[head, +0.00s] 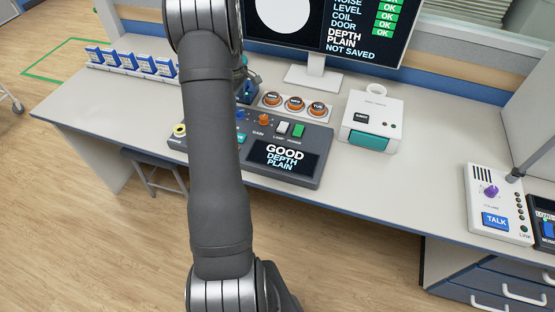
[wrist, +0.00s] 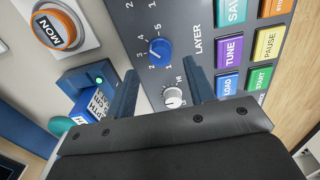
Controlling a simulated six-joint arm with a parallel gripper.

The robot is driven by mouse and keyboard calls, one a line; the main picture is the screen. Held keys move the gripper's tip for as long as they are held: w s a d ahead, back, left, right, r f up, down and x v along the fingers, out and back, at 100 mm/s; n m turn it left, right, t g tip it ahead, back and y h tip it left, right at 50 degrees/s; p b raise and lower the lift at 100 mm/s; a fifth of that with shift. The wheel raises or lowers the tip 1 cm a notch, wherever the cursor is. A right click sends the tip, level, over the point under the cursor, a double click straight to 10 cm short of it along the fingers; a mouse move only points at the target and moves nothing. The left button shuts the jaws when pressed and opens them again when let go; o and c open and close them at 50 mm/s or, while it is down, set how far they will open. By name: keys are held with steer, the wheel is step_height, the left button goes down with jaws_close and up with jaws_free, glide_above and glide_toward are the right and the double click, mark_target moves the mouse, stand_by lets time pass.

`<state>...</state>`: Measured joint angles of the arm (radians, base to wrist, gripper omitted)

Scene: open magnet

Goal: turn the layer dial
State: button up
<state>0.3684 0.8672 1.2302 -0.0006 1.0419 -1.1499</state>
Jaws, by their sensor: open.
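The blue layer dial (wrist: 160,49) sits on the grey console panel beside the word LAYER, with small numbers around one side. A white mark shows on its face; I cannot tell exactly which number it points to. In the wrist view my gripper (wrist: 161,70) is open, its two dark blue fingers apart, tips short of the dial and to either side of it. Nothing is between the tips. In the head view my arm hides much of the console's left part; a blue knob (head: 240,114) shows at its edge.
Coloured buttons, including TUNE (wrist: 229,50), are on the right. A blue holder with a green light (wrist: 99,79) and an orange MON button (wrist: 57,29) stand left. The console display (head: 284,158) reads GOOD DEPTH PLAIN.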

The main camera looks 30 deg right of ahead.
steer(key=s+r+m+t, duration=0.4)
steer(key=s+r+m, duration=0.3)
steer(key=r+m, duration=0.4)
steer(key=shift+n+t, duration=0.3)
steer(key=shift+n, duration=0.2)
steer(key=x, duration=1.7)
steer(key=shift+s, duration=0.1)
steer(key=c, duration=1)
